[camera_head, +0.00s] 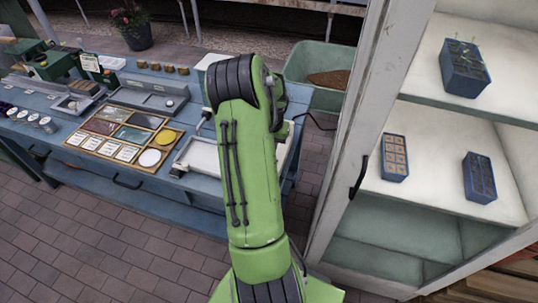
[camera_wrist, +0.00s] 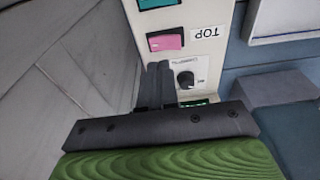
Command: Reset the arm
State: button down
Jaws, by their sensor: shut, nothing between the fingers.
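My green arm (camera_head: 245,150) reaches from the bottom of the head view up and away, bent at the dark elbow joint, in front of the blue workbench (camera_head: 190,192). My gripper is hidden behind the arm in that view. In the wrist view my gripper (camera_wrist: 159,68) has its two dark fingers together with nothing between them. The fingertips lie over a pale control panel (camera_wrist: 213,17) with a pink button (camera_wrist: 166,41), a teal button (camera_wrist: 157,4), a black knob (camera_wrist: 185,80) and a "TOP" label (camera_wrist: 207,33). I cannot tell whether they touch it.
An open white cabinet (camera_head: 375,110) stands close on the right, with blue seed trays (camera_head: 464,68) on its shelves. The bench holds a wooden sorting tray (camera_head: 126,135) and several small items. A green tub (camera_head: 318,62) with soil is behind. Brick floor (camera_head: 60,235) is clear at lower left.

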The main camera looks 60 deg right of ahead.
notch_tip(320, 180, up, 2)
jog(key=shift+r+p, duration=0.25)
jog(key=shift+p, duration=0.4)
